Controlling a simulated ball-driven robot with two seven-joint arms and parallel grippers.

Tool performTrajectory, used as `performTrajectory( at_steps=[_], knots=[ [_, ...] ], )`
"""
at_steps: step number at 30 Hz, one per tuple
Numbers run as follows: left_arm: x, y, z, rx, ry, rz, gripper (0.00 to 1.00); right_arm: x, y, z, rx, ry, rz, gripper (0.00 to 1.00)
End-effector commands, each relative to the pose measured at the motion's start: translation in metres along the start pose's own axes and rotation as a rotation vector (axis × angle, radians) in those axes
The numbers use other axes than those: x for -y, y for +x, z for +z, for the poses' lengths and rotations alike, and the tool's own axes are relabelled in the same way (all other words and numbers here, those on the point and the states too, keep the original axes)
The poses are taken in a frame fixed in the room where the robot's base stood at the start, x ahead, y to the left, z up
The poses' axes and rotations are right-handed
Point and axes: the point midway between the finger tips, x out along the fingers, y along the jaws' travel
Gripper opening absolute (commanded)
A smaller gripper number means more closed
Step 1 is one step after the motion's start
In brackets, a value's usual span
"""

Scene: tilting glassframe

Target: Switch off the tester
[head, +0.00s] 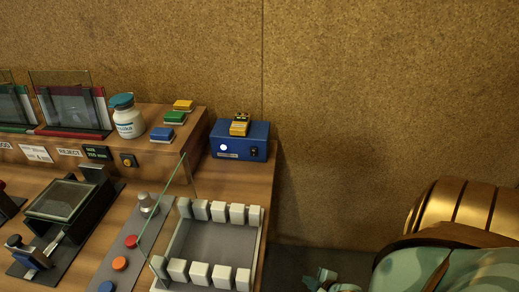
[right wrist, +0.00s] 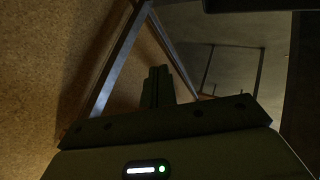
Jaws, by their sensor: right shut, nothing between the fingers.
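The likely tester is a blue box (head: 228,146) on the wooden bench against the back wall. Its front has a lit white round light on the left and a dark knob or switch on the right. A yellow object (head: 240,124) sits on top of it. My right gripper (head: 326,280) is at the bottom edge of the head view, right of the bench and well apart from the box. In the right wrist view its fingers (right wrist: 158,86) are together with nothing between them. My left gripper is not in view.
A tray of white blocks (head: 219,242) and a tilted glass pane (head: 166,210) stand in front of the box.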

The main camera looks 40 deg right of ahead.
Motion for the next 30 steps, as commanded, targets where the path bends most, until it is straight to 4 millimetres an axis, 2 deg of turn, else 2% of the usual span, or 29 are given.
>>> performTrajectory(
  at_steps=[1,3,5,6,9,12,15,19,23,30],
  knots=[
    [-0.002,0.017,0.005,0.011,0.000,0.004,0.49,-0.033,0.015,-0.009,-0.073,-0.059,0.061,0.00],
    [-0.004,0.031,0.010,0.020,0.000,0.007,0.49,-0.085,0.022,-0.034,-0.191,-0.159,0.151,0.00],
    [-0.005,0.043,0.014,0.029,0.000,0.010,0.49,-0.129,0.022,-0.058,-0.294,-0.257,0.229,0.00],
    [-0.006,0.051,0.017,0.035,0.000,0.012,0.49,-0.156,0.020,-0.075,-0.362,-0.331,0.279,0.00],
    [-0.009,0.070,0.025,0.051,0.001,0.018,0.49,-0.213,0.004,-0.120,-0.523,-0.530,0.392,0.00],
    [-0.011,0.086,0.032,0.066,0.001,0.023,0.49,-0.252,-0.020,-0.162,-0.663,-0.732,0.480,0.00],
    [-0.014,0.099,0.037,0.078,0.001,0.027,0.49,-0.273,-0.043,-0.195,-0.769,-0.911,0.538,0.00],
    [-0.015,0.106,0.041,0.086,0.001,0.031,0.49,-0.284,-0.065,-0.220,-0.847,-1.058,0.574,0.00],
    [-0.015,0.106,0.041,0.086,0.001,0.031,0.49,-0.287,-0.073,-0.227,-0.868,-1.100,0.585,0.00],
    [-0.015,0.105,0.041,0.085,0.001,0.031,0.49,-0.287,-0.073,-0.228,-0.868,-1.096,0.585,0.00]
  ],
)
